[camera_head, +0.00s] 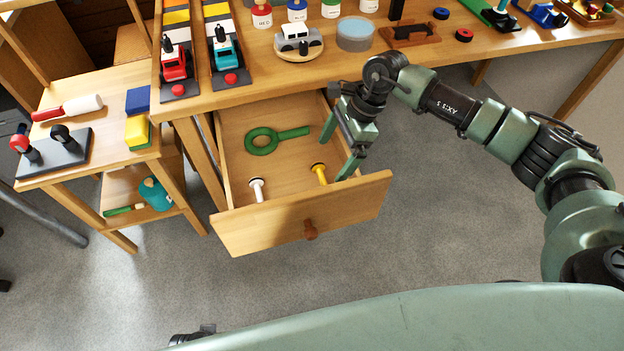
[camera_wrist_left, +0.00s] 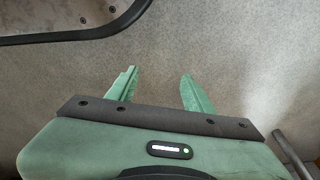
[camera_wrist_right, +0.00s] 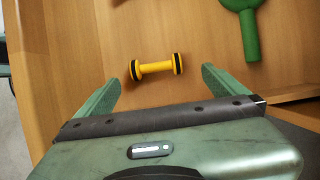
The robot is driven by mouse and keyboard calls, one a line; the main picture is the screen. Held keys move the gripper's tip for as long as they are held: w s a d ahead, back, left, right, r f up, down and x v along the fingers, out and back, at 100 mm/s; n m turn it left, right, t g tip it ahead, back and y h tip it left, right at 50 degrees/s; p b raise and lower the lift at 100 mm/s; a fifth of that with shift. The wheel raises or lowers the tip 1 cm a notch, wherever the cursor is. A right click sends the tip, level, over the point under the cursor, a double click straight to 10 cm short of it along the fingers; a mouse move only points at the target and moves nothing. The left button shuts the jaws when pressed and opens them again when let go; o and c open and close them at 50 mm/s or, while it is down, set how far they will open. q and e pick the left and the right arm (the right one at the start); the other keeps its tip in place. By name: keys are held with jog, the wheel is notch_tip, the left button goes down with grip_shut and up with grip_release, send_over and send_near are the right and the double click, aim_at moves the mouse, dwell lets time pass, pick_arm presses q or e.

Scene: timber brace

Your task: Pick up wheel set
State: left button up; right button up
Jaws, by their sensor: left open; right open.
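A yellow wheel set (camera_head: 319,174), an axle with a dark-rimmed wheel at each end, lies in the open drawer near its right front. It also shows in the right wrist view (camera_wrist_right: 156,67), just beyond and between the fingertips. A white wheel set (camera_head: 257,189) lies to its left in the drawer. My right gripper (camera_head: 336,152) is open and empty over the drawer's right side, apart from the yellow wheel set; it also shows in the right wrist view (camera_wrist_right: 158,82). My left gripper (camera_wrist_left: 158,75) is open and empty above the grey floor in the left wrist view.
The wooden drawer (camera_head: 290,222) is pulled out below the workbench (camera_head: 228,99). A side table (camera_head: 105,140) stands left. Toy vehicles and paint jars crowd the bench top.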

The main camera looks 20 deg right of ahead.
aim_at(323, 177)
jog(key=x, duration=0.2)
jog(key=shift+s+f, duration=0.15)
jog(key=shift+f, duration=0.2)
jog(key=x, duration=0.4)
jog(key=shift+s+a+f, duration=0.1)
jog(key=shift+s, duration=0.1)
jog(key=c, duration=1.4)
